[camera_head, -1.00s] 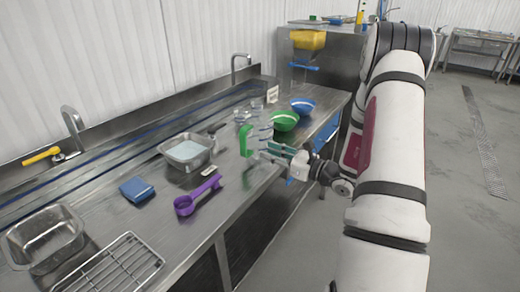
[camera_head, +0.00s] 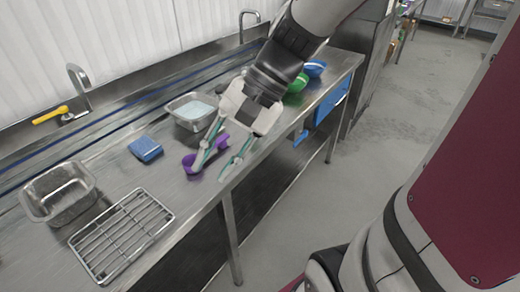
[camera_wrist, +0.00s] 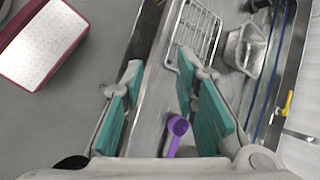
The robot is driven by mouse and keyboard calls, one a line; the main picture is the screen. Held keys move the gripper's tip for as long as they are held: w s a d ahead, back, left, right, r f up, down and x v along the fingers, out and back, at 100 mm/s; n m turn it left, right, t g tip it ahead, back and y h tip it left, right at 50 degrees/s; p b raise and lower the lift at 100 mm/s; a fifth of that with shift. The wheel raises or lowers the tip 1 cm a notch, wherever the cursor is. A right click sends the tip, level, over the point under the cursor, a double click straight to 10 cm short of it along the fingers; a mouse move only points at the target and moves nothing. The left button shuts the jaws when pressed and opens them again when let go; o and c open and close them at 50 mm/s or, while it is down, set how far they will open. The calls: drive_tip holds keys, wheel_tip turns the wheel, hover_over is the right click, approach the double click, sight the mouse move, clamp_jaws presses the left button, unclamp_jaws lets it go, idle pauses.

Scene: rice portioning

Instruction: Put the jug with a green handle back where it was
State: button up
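I cannot see the jug with a green handle in either current view; my arm and gripper cover the part of the counter where it showed earlier. My gripper (camera_head: 209,174) is open and empty, pointing down over the front of the steel counter (camera_head: 120,180). In the wrist view its two teal-padded fingers (camera_wrist: 159,62) stand wide apart. A purple scoop (camera_head: 190,164) lies on the counter, partly behind the fingers. In the wrist view the scoop (camera_wrist: 177,126) shows between them.
A steel pan with pale contents (camera_head: 192,112), a blue sponge (camera_head: 145,149), an empty steel pan (camera_head: 62,198) and a wire rack (camera_head: 122,235) stand on the counter. Green (camera_head: 298,83) and blue (camera_head: 315,68) bowls are behind my arm. Floor right of the counter is clear.

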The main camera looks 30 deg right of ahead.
drive_tip(key=s+d+r+n+t+h, duration=0.3)
drive_tip(key=s+d+n+h, duration=0.2)
drive_tip(key=s+n+h, duration=0.2)
drive_tip(key=shift+s+r+n, duration=0.35)
drive_tip(key=shift+s+n, duration=0.05)
drive_tip(key=shift+n, duration=0.5)
